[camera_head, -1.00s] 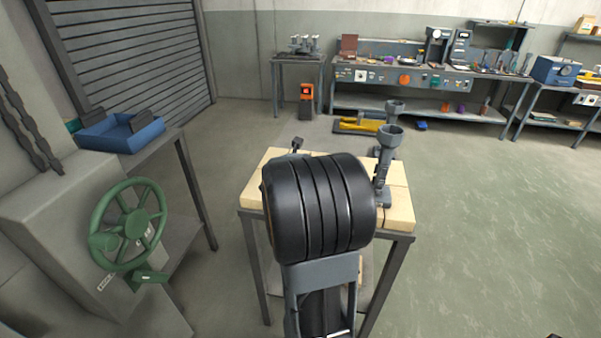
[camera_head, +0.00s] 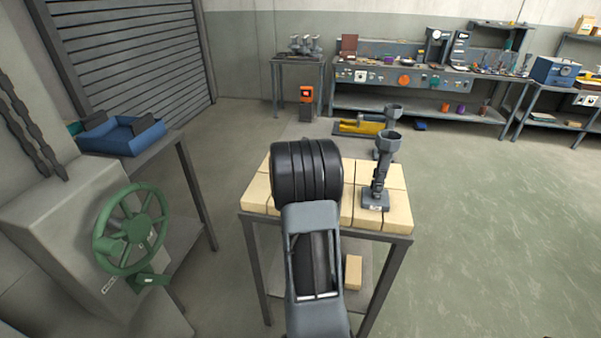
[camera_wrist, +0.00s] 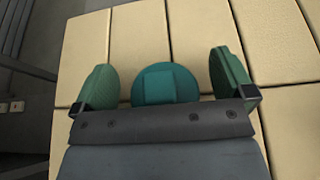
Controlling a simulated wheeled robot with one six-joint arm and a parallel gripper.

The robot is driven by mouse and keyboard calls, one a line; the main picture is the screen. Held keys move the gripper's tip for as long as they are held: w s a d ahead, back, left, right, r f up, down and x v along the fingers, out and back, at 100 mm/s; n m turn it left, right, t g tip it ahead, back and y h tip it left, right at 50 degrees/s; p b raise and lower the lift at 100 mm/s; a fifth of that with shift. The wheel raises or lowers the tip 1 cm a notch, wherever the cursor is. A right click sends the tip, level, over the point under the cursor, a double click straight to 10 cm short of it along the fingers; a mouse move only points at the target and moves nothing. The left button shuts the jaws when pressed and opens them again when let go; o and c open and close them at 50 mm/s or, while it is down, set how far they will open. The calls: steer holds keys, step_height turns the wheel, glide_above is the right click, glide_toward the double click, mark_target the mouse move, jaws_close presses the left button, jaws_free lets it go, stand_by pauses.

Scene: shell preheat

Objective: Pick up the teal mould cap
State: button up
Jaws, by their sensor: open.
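The teal mould cap (camera_wrist: 166,84) shows in the wrist view as a round disc with a raised square block on top. It lies on the pale brick tabletop. My gripper (camera_wrist: 165,82) is open, with one green-padded finger to the left of the cap and one to the right. Gaps show between the cap and both fingers, and the near edge of the cap is hidden behind my gripper's body. In the head view the cap and my fingers are hidden behind my own arm.
The brick-topped table (camera_head: 395,199) carries a grey stand with a cup (camera_head: 380,172) to the right of my arm. A green handwheel (camera_head: 130,228) is at the left, near a blue tray (camera_head: 122,134). A workbench (camera_head: 420,77) lines the back wall. Open floor lies to the right.

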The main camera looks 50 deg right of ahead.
steer(key=c, duration=0.9)
